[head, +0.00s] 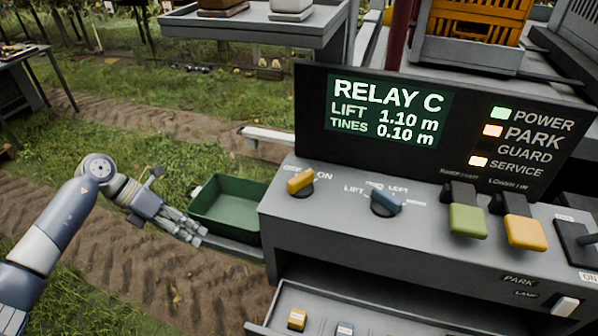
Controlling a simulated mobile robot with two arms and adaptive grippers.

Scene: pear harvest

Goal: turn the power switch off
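The grey control console (420,235) fills the right side of the head view. A yellow rotary knob (301,181) sits at its left end between small markings; "ON" is legible on its right. A black lever switch (577,240) stands at the far right edge, partly cut off, with an "ON" label below it. I cannot tell for certain which one is the power switch. The POWER lamp (502,113) is lit green. My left gripper (198,236) is left of the console, apart from it, beside a green tray, with nothing visible in it; its finger opening is unclear. My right gripper is out of view.
A blue knob (386,203), a green lever (467,220) and a yellow lever (525,231) share the console top. The display (387,110) stands behind them. The green tray (228,207) is left of the console. An open drawer (380,322) juts out below.

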